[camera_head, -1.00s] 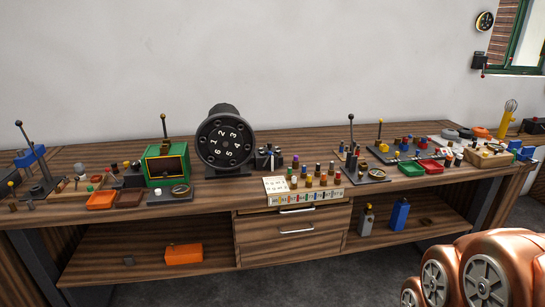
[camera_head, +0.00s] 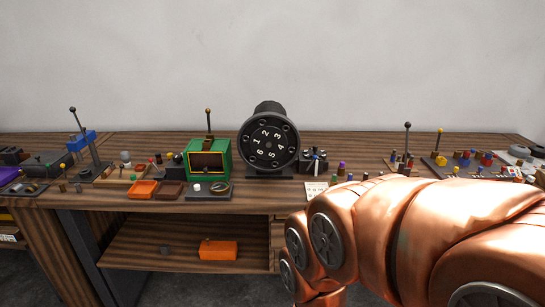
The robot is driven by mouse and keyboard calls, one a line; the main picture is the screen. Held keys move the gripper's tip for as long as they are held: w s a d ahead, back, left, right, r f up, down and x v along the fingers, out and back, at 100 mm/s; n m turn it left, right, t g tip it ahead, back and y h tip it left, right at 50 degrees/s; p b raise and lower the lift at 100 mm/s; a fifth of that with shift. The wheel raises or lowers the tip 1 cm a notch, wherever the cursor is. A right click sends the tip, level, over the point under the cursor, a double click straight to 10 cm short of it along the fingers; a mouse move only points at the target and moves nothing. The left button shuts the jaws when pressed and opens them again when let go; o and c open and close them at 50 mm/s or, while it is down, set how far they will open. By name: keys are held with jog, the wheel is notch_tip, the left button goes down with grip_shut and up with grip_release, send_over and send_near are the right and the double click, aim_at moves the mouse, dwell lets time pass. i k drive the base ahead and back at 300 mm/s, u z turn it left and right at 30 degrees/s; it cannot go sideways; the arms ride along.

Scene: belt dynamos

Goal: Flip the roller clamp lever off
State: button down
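Several upright levers stand on the bench, and I cannot tell which is the roller clamp lever. One tall black-knobbed lever (camera_head: 84,137) rises beside a blue block at the left. A yellow-knobbed lever (camera_head: 208,122) stands behind the green box. A black-knobbed lever (camera_head: 406,142) and a yellow-knobbed lever (camera_head: 438,142) stand at the right. My copper arm fills the lower right and hides part of the bench. My gripper is outside the picture.
The wooden bench (camera_head: 175,205) spans the view. A black numbered drum (camera_head: 270,143), the green box (camera_head: 209,160) and small trays crowd its top. An orange box (camera_head: 218,249) sits on the lower shelf.

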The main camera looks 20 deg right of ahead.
aim_at(315, 157)
jog(key=i, duration=1.2)
jog(key=z, duration=0.65)
